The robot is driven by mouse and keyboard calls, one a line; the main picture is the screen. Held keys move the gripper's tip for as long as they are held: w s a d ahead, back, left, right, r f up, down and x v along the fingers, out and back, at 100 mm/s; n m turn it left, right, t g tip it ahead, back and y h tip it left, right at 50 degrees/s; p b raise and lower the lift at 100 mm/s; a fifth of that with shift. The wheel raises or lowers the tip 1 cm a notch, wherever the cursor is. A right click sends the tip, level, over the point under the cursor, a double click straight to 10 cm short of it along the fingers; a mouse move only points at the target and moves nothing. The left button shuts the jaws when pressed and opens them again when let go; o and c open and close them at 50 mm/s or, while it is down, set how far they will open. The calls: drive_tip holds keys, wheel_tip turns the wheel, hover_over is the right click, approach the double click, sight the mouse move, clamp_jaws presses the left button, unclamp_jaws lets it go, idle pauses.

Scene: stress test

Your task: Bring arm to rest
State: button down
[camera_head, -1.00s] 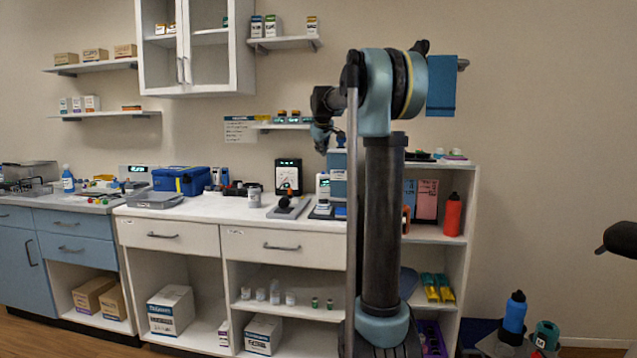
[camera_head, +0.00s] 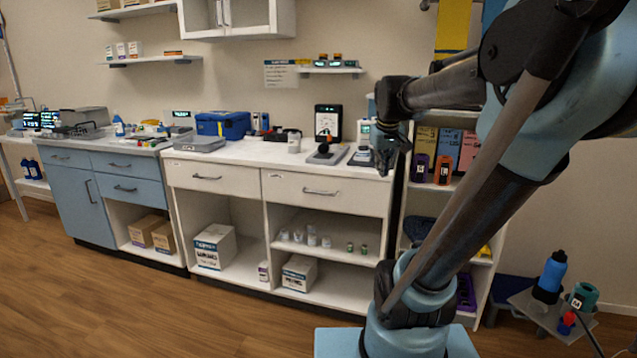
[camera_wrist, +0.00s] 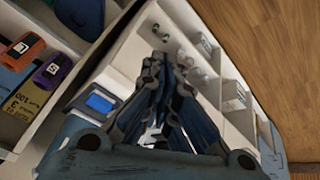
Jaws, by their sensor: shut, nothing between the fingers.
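My gripper (camera_head: 388,160) is at the end of my raised arm, in front of the right end of the white counter in the head view. It points downward there. In the wrist view my gripper (camera_wrist: 158,75) has its dark fingers brought together at the tips, with nothing between them. My arm (camera_head: 470,190) leans to the right from its base and bends back left at the top. It covers part of the shelf unit.
The white counter (camera_head: 260,153) carries a blue case (camera_head: 222,124), a black device (camera_head: 328,122) and a grey scale (camera_head: 327,154). A shelf unit (camera_head: 409,205) stands right of it. A low stand (camera_head: 535,312) with bottles is at lower right. The wooden floor (camera_head: 130,300) at left is clear.

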drive_tip(key=s+f+m+g, duration=0.2)
drive_tip(key=s+f+m, duration=0.1)
drive_tip(key=s+f, duration=1.6)
drive_tip(key=s, duration=0.2)
drive_tip(key=shift+s+a+f+g+y, duration=0.15)
drive_tip(key=shift+s+a+g+y, duration=0.15)
drive_tip(key=shift+s+g, duration=0.1)
drive_tip(key=shift+w, duration=0.1)
drive_tip(key=shift+w+f, duration=0.2)
drive_tip(key=shift+w, duration=0.25)
